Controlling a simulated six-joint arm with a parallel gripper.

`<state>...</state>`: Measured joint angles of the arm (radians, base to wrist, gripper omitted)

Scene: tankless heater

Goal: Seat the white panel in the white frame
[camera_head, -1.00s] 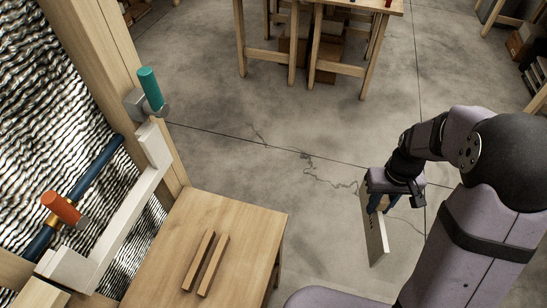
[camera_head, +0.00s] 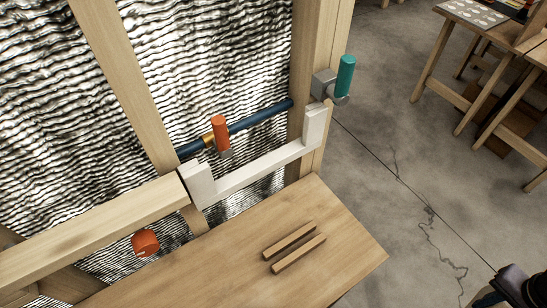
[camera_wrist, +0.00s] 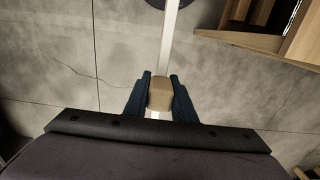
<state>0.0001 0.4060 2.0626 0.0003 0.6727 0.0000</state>
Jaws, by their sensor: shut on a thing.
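The white frame (camera_head: 262,170) is a U-shaped bracket with an upright at each end, fixed across the wooden studs behind the wooden table in the head view. My gripper (camera_wrist: 160,97) has its two blue fingers shut on a tan block in the wrist view. The white panel (camera_wrist: 172,38) shows edge-on there as a narrow white strip running up from the tan block, with a bit of white below it. The gripper is well away from the frame. In the head view only a dark part of my arm shows at the bottom right corner, and the panel is out of view.
Two wooden strips (camera_head: 294,246) lie on the wooden table (camera_head: 225,262) below the frame. A blue pipe (camera_head: 262,118) with an orange-handled valve (camera_head: 220,132) runs behind the frame. A teal-handled valve (camera_head: 345,77) stands at its right end. Open concrete floor lies to the right.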

